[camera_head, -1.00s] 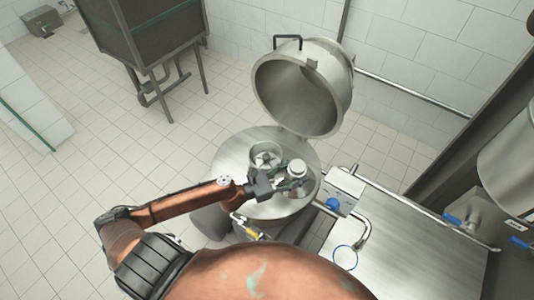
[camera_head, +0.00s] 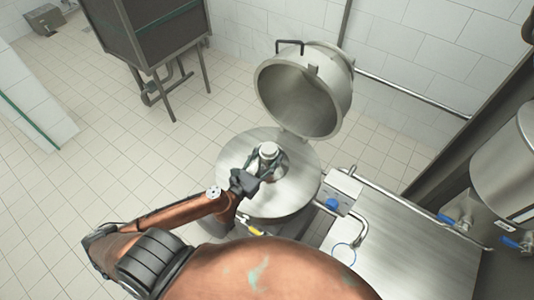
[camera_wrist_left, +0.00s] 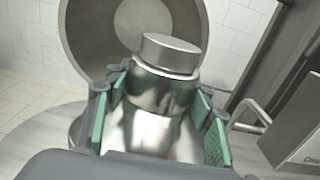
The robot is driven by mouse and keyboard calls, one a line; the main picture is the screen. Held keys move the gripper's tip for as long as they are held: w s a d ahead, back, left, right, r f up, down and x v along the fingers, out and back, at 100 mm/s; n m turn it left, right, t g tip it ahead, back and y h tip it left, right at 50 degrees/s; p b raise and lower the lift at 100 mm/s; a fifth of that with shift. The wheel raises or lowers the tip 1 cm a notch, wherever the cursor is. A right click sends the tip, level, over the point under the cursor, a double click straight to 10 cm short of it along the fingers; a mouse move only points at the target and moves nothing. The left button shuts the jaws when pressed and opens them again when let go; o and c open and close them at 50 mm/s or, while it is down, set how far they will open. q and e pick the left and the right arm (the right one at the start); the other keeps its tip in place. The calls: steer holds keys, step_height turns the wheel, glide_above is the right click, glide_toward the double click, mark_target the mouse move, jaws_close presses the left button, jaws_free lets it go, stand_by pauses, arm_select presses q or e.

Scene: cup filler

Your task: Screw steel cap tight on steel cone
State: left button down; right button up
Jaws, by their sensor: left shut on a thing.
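The steel cap (camera_head: 268,149) is a shiny cylinder with a flat, narrower top. My left gripper (camera_head: 266,162) is shut on it, over the round opening in the drum's lid plate. In the left wrist view the cap (camera_wrist_left: 163,88) stands nearly upright between the green finger pads. A bright, flaring steel surface (camera_wrist_left: 150,132) shows below the cap; it may be the steel cone, but I cannot tell where one part ends and the other starts. Whether they touch is hidden. My right gripper is not in view.
The round steel lid plate (camera_head: 285,205) surrounds the opening. A large hinged lid (camera_head: 300,95) stands open behind it. A control box with a blue knob (camera_head: 340,190) and a pipe sit to the right, beside a steel table (camera_head: 405,240).

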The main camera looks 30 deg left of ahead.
arm_select(q)
steer(key=w+a+f+b, duration=0.2)
steer(key=w+a+f, duration=0.4)
steer(key=w, duration=0.5)
step_height(320, 180, down, 3)
steer(key=shift+a+r, duration=0.2)
steer(key=shift+a, duration=0.15)
steer(key=shift+w+a+f+b, duration=0.15)
steer(key=shift+f+b, duration=0.2)
steer(key=shift+f, duration=0.3)
steer(key=shift+w+f+b, duration=0.1)
steer(key=shift+f+b, duration=0.2)
steer(key=shift+f, duration=0.4)
steer(key=shift+w+a+f+b, duration=0.15)
steer(key=shift+f+b, duration=0.2)
steer(key=shift+f, duration=0.3)
steer(key=shift+f, duration=0.4)
steer(key=c, duration=0.9)
jaws_free()
steer(key=shift+d+f, duration=0.1)
